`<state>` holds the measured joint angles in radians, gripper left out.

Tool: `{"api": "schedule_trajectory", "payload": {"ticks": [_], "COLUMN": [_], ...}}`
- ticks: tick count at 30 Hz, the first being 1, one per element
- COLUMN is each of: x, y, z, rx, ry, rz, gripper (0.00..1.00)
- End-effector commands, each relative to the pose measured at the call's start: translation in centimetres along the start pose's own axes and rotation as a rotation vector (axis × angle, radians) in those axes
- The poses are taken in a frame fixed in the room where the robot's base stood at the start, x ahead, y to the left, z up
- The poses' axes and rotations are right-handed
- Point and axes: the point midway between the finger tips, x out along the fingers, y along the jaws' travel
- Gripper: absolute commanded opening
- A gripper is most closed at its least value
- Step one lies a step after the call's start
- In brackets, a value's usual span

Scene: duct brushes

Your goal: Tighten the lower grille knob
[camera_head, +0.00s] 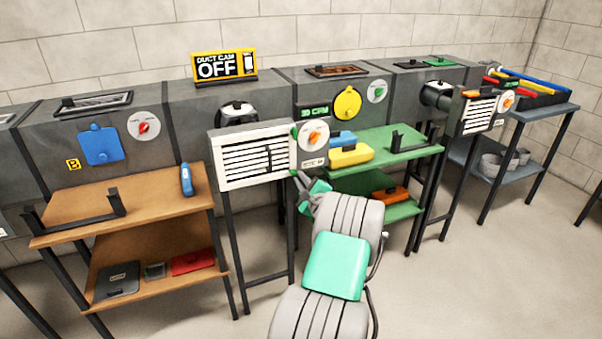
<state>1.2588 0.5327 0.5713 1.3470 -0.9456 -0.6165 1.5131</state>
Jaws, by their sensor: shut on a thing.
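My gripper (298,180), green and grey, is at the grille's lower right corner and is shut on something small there. The lower grille knob is hidden behind my fingers, so its seating cannot be seen. My arm reaches up from the bottom of the view.
A wooden shelf table (150,208) stands left, a green shelf table (400,155) with blue and yellow items right. A yellow "DUCT CAM OFF" sign (222,67) stands on the duct. The floor in front is clear.

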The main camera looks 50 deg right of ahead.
Motion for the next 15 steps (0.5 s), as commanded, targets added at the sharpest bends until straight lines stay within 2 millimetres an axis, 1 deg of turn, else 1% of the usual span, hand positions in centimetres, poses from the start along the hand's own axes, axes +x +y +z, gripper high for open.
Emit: {"api": "schedule_trajectory", "payload": {"ticks": [1,15], "x": [0.01,0.02], "y": [-0.15,0.37], "z": [0.28,0.38], "rx": [0.046,0.489], "ry": [0.0,0.0], "rz": [0.003,0.002], "gripper": [0.0,0.0]}}
